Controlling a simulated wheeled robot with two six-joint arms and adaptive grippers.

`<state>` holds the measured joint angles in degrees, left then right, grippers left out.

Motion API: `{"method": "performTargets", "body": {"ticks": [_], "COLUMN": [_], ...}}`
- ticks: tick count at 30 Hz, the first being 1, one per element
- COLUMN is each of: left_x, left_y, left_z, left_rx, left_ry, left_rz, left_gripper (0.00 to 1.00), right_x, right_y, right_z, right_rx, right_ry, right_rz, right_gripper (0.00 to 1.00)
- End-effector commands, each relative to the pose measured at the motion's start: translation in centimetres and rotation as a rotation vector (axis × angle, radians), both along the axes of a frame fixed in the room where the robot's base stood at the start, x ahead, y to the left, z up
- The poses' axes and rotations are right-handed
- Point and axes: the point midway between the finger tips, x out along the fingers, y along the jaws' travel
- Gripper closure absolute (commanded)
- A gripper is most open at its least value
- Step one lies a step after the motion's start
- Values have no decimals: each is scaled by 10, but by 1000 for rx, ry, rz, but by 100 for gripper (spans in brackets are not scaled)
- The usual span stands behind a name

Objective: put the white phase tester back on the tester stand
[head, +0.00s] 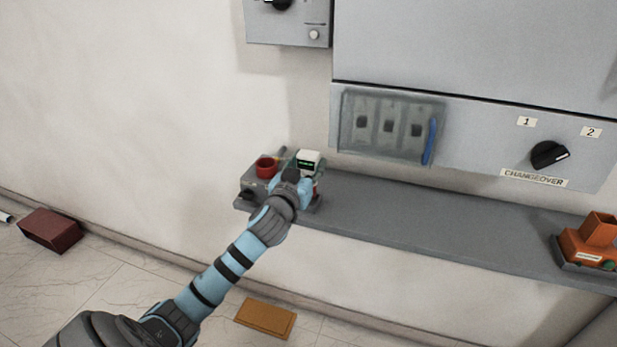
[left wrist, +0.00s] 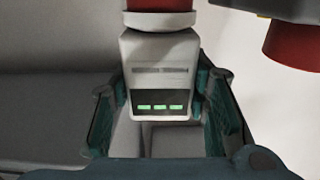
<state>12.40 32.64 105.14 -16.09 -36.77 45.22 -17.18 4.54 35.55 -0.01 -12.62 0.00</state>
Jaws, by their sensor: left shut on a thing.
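The white phase tester (head: 309,156) is at the left end of the grey shelf in the head view, its small dark display facing me. In the left wrist view the tester (left wrist: 160,75) has a red upper part and lit green marks on its display. My left gripper (head: 304,178) is shut on it, with one finger on each side. A grey base with a red cup (head: 266,166) is just left of the gripper; I cannot tell for sure that it is the tester stand. The gripper hides whether the tester touches the base. My right gripper is not in view.
The grey shelf (head: 430,217) is clear in the middle. An orange device (head: 590,240) sits at its right end. Above are a panel with a changeover knob (head: 548,155) and a clear cover with a blue handle (head: 430,141). A dark red box (head: 50,230) lies on the floor.

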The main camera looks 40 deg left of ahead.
Motion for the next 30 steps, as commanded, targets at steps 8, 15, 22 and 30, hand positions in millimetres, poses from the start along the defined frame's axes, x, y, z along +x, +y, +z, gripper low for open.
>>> {"method": "performTargets", "body": {"ticks": [8,15,22,30], "left_x": [0,-1,-1,-31], "left_y": [-1,-1,-1,-11], "left_z": [-30,-30,-30,-30], "left_rx": [0,-1,0,2], "left_ry": [2,3,3,5], "left_rz": [-1,-1,0,-3], "left_gripper": [92,38,38,38], "right_x": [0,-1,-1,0], "right_y": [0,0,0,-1], "right_z": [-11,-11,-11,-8], "right_rx": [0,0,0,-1], "right_ry": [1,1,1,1], "right_rz": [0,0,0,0], "right_gripper": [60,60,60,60]}}
